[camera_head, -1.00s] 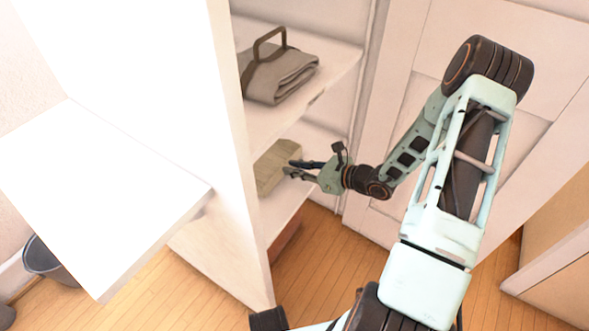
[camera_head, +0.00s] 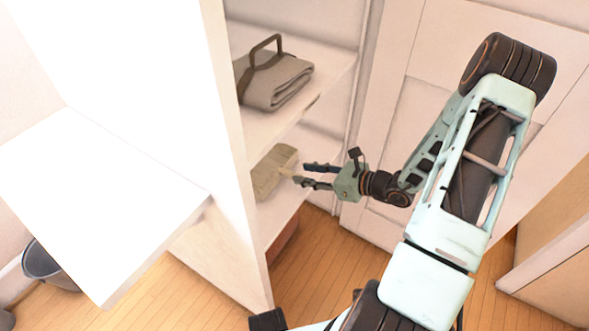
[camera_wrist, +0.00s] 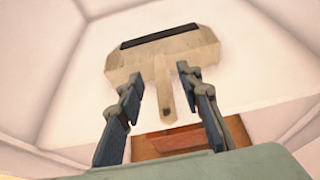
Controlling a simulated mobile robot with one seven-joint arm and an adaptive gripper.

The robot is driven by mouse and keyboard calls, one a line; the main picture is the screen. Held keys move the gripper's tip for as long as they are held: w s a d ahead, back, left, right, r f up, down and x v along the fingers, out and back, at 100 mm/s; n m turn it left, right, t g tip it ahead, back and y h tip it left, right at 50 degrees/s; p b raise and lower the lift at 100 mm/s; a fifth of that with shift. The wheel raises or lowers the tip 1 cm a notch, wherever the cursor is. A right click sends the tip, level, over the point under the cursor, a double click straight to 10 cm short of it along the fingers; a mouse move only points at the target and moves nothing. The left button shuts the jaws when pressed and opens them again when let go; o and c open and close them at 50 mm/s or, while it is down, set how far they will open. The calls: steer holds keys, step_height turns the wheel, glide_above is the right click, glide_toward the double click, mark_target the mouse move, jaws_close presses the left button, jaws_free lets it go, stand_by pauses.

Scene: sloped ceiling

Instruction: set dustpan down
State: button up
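The dustpan (camera_head: 275,172) is beige and lies on the lower shelf (camera_head: 276,217) of the white shelf unit. In the wrist view the dustpan (camera_wrist: 165,55) shows a dark strip along its far edge and a short handle pointing toward my gripper. My gripper (camera_head: 301,174) is open in front of the shelf. In the wrist view the fingers of my gripper (camera_wrist: 165,80) are spread on either side of the handle's line, with clear gaps. Nothing is held between them.
A folded grey cloth bundle with a brown strap (camera_head: 277,80) lies on the shelf above. A dark bucket (camera_head: 48,264) stands on the floor at left. A reddish-brown object (camera_head: 284,240) sits below the lower shelf. White door panels stand behind my arm.

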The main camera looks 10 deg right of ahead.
steer(key=p+v, duration=0.1)
steer(key=v, duration=0.5)
stand_by(0.3)
